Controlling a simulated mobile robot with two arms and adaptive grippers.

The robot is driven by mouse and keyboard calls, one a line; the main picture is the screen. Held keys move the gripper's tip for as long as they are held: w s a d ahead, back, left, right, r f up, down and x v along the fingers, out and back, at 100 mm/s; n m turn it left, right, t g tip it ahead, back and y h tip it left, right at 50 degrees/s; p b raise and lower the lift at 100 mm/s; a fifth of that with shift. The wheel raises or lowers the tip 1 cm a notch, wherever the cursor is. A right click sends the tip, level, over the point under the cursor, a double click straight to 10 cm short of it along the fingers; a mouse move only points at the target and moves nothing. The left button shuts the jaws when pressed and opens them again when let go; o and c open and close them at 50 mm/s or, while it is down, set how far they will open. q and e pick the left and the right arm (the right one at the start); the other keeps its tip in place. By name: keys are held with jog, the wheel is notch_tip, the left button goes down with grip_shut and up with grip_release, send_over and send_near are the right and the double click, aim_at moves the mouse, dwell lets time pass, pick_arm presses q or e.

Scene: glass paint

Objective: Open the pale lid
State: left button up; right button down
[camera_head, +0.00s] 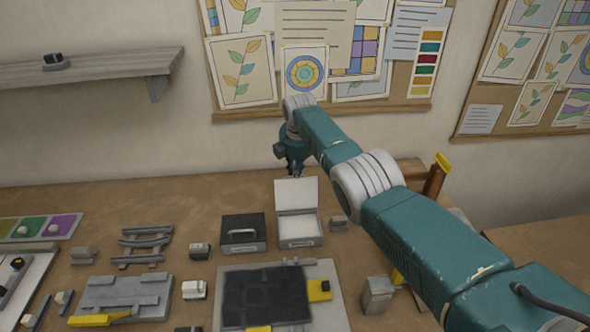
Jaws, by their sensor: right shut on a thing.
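The pale lid (297,194) stands raised, close to upright, at the back of a small pale box (299,243) on the table. The box is open and its light inside shows. My right gripper (295,173) is at the top edge of the lid, pointing down, and is shut on the lid. Its fingertips are small and partly hidden behind the lid's edge. My left gripper is not in view.
A dark box with a handle (243,233) stands just left of the pale box. A black pad on a grey plate (335,300) lies in front. Grey racks (140,247) and small blocks (199,250) spread to the left. The table behind the boxes is mostly clear.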

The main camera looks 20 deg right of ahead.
jog(key=c, duration=2)
grip_release()
jog(key=shift+w+d+r+t, duration=0.3)
jog(key=shift+w+r, duration=0.05)
jog(key=shift+w, duration=0.2)
jog(key=shift+s+f, duration=0.1)
jog(key=shift+f, duration=0.2)
jog(key=shift+s+f, duration=0.15)
jog(key=v, duration=1.2)
jog(key=shift+a+r, duration=0.25)
jog(key=shift+r, duration=0.2)
jog(key=shift+r, duration=0.1)
